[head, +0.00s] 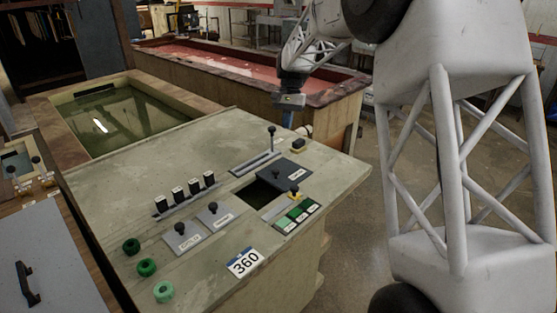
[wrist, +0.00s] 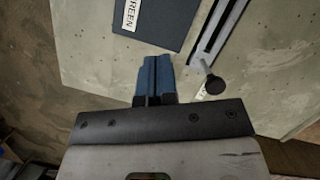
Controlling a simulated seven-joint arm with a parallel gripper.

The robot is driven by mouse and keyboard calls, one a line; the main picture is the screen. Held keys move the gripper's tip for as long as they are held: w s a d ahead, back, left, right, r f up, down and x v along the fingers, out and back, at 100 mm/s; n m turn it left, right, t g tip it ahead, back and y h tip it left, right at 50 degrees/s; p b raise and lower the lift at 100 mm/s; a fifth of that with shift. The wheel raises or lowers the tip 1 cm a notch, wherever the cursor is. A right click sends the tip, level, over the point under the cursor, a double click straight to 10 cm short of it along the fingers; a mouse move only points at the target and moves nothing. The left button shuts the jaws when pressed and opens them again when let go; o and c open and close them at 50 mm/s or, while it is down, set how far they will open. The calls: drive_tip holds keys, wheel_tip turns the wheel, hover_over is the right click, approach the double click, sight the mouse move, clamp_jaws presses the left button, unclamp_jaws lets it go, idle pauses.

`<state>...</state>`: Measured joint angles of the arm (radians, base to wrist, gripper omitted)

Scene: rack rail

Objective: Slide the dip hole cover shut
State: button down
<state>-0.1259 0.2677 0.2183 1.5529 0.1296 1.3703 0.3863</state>
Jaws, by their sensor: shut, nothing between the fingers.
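The dip hole (head: 258,193) is a dark square opening in the pale grey-green bench top, partly uncovered. A dark flat plate, which looks like its cover (head: 286,169), lies at the hole's back right side; a dark plate with a white label ending in "REEN" shows at the top of the wrist view (wrist: 172,28). My gripper (head: 288,122) hangs above the bench's back right edge, behind the plate and apart from it. Its blue fingers (wrist: 158,62) are shut and empty. The plate's label is too small to read in the head view.
A slotted rail (head: 252,165) with an upright black knob (head: 271,131) lies beside the plate; the knob also shows in the wrist view (wrist: 214,84). A small black block (head: 298,145), several switches (head: 186,194) and green knobs (head: 147,267) are on the bench. A green tank (head: 118,117) lies behind.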

drive_tip(key=shift+w+a+f, duration=0.2)
drive_tip(key=shift+w+f, duration=0.1)
drive_tip(key=shift+w, duration=0.2)
drive_tip(key=shift+w+a+f, duration=0.2)
drive_tip(key=shift+w+f, duration=0.1)
drive_tip(key=shift+w, duration=0.15)
drive_tip(key=shift+s+f, duration=0.1)
drive_tip(key=shift+f, duration=0.05)
hover_over(282, 166)
wheel_tip(282, 166, down, 9)
drive_tip(key=shift+r, duration=0.1)
drive_tip(key=s, duration=0.2)
drive_tip(key=s+a+f, duration=0.1)
drive_tip(key=shift+s+a, duration=0.2)
drive_tip(key=shift+s, duration=0.15)
drive_tip(key=s+a, duration=0.9)
drive_tip(key=shift+f, duration=0.1)
